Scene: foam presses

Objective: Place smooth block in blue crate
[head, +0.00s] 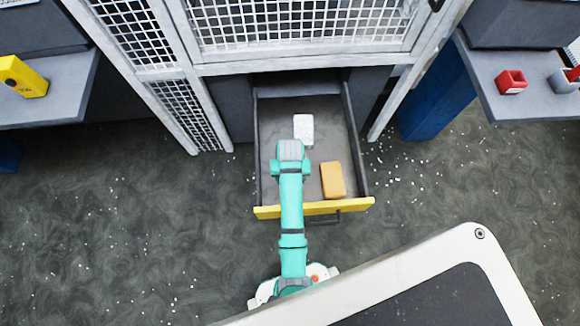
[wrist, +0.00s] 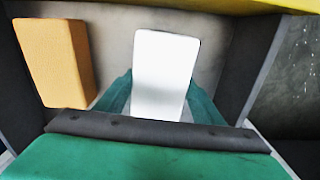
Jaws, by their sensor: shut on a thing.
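A white block (head: 303,129) is in the open drawer area, just beyond the end of my arm in the head view. In the wrist view the white block (wrist: 166,72) stands between the two green fingers of my gripper (wrist: 160,95), which is shut on it. Its face looks plain in the wrist view and faintly speckled in the head view. I cannot tell whether it touches the drawer floor. An orange block (head: 333,181) lies in the drawer to the right of my arm; it also shows in the wrist view (wrist: 55,62). I see no blue crate.
The drawer's yellow front (head: 268,211) and side walls surround the blocks. A white mesh cage (head: 300,22) stands above and behind it. Small white bits dot the floor.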

